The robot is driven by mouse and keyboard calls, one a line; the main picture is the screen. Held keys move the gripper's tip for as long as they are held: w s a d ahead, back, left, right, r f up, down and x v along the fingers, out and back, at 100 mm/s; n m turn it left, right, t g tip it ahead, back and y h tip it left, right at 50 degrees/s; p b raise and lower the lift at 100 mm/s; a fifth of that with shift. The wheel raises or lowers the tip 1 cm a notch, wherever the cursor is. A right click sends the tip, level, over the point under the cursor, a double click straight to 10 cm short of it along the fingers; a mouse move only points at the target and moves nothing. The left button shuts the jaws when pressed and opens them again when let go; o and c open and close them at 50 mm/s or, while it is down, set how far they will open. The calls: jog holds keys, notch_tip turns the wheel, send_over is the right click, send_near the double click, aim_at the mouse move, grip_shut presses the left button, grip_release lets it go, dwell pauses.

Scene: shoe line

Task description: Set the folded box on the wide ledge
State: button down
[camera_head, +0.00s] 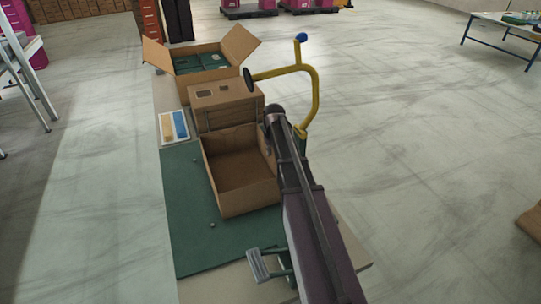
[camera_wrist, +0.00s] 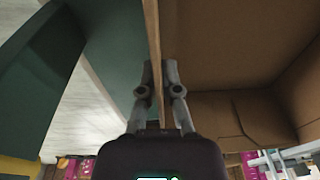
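The folded box (camera_head: 238,185) is an open, empty brown cardboard box over the green mat (camera_head: 190,235) in the head view. I cannot tell whether its base touches the mat. In the wrist view its inside (camera_wrist: 235,50) fills the upper right, and one wall runs edge-on up the middle. My gripper (camera_wrist: 158,75) has one finger on each side of this wall, close against it. In the head view my gripper is at the box's right side, and my arm hides the fingertips. I cannot tell which surface is the wide ledge.
Behind the box stand a brown carton (camera_head: 226,95) with slots and an open carton (camera_head: 200,58) with green contents. A yellow bent tube (camera_head: 316,90) with a blue knob rises at the right. A metal bracket (camera_head: 268,264) is at the bench's front.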

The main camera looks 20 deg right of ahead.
jog(key=shift+f, duration=0.15)
jog(key=c, duration=0.8)
grip_release()
jog(key=shift+r, duration=0.2)
jog(key=r+p, duration=0.5)
jog(key=s+r+p, duration=0.1)
jog(key=r+p, duration=0.1)
jog(key=shift+d+r, duration=0.1)
jog(key=shift+r, duration=0.1)
dwell(0.5)
jog(key=s+a, duration=0.8)
jog(key=s, duration=0.3)
jog(key=s+a+g, duration=0.1)
jog(key=s+a, duration=0.7)
jog(key=s, duration=0.3)
jog(key=shift+s, duration=0.4)
